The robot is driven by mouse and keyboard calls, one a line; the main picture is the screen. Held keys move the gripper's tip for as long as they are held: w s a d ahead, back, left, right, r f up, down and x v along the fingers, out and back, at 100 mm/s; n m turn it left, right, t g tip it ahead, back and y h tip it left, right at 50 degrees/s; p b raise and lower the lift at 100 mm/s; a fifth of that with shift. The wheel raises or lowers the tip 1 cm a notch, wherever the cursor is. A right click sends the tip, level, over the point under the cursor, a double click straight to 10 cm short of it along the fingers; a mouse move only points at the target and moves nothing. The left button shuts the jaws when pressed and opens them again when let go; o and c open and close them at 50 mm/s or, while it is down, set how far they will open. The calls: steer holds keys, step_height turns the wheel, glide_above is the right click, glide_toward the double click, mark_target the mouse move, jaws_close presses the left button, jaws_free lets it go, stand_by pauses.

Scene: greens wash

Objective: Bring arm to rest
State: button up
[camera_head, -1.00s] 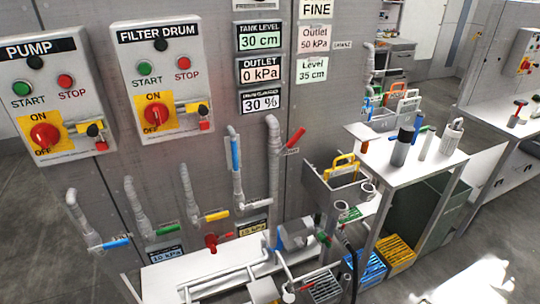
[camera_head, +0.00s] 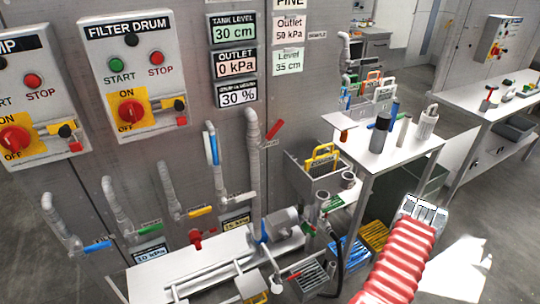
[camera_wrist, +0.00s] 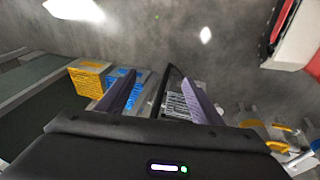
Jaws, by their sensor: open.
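My gripper (camera_wrist: 160,77) shows in the wrist view with its two fingers apart and nothing between them. It points over the floor, with a yellow crate (camera_wrist: 88,78) and a blue crate (camera_wrist: 118,80) beyond the left finger and a grey crate (camera_wrist: 182,103) behind the right one. In the head view a red ribbed sleeve (camera_head: 405,258), which looks like part of my arm, rises at the lower right. A pale end piece (camera_head: 424,209) tops it. I cannot make out the fingers in the head view.
The filter drum panel (camera_head: 140,70) is on the wall at the left, above valves and pipes. A white pump bench (camera_head: 150,278) stands below. A white table (camera_head: 400,150) with bottles is right of centre. Grey floor (camera_head: 500,230) is open at the right.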

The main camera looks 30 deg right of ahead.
steer(key=w+a+r+m+g+y, duration=0.1)
steer(key=w+a+r, duration=0.4)
steer(key=r, duration=0.7)
steer(key=w+a+r+m+g, duration=0.1)
steer(key=w+a+r+m, duration=0.15)
steer(key=a+r, duration=0.7)
steer(key=w+a+r+m+g+y, duration=0.1)
steer(key=w+a+r, duration=0.25)
steer(key=r, duration=1.15)
steer(key=s+a+r+n+t, duration=0.1)
steer(key=a+r+n+t, duration=0.2)
steer(key=a+r, duration=1.1)
steer(key=s+a+r+n+t+y, duration=0.1)
steer(key=a+r+n+t, duration=0.2)
steer(key=a+r, duration=1.2)
steer(key=a, duration=0.6)
steer(key=shift+s+r, duration=0.25)
steer(key=shift+s, duration=0.05)
steer(key=shift+c, duration=0.4)
